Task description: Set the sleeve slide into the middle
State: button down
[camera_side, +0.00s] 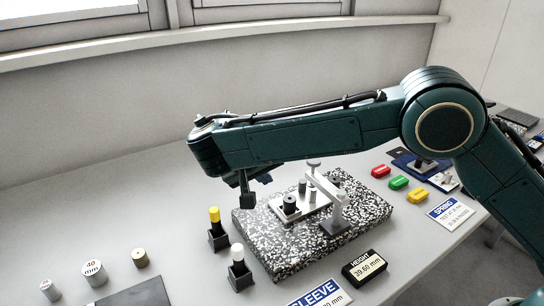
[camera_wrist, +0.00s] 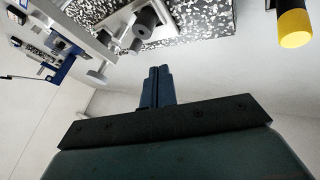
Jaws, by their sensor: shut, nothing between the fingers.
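My gripper (camera_side: 249,203) is shut and empty, pointing down above the left end of the speckled slab (camera_side: 270,250). In the wrist view its fingers (camera_wrist: 157,72) are together with nothing between them. A pale metal fixture plate (camera_side: 312,213) lies on the slab, to the right of my gripper. It carries a dark ringed cylinder (camera_side: 290,203) at its near left, small grey pins, and another dark cylinder (camera_side: 334,180) at its far end. A grey metal bracket with a knob (camera_side: 313,162) stands over the plate. I cannot tell which part is the sleeve slide.
Yellow-topped (camera_side: 214,214) and white-topped (camera_side: 237,251) plugs stand in dark holders left of the slab. A SLEEVE sign (camera_side: 320,294) and HEIGHT block (camera_side: 364,267) lie in front. Several metal cylinders (camera_side: 94,273) stand at far left.

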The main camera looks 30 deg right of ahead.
jog(key=shift+w+d, duration=0.1)
jog(key=w+d+f+n+g+y, duration=0.1)
jog(key=w+d+f+n+y, duration=0.25)
jog(key=w+d, duration=0.25)
jog(key=w+d+f+n+y, duration=0.2)
jog(key=w+d+y, duration=0.25)
jog(key=d, duration=0.25)
jog(key=s+d+r+n+y, duration=0.2)
jog(key=s+d, duration=0.1)
jog(key=d, duration=0.3)
jog(key=s+d+r+n+g+y, duration=0.1)
jog(key=s+d+r+n+y, duration=0.1)
jog(key=d, duration=0.5)
jog(key=shift+s+r+y, duration=0.65)
jog(key=shift+r+y, duration=0.15)
jog(key=shift+f, duration=0.1)
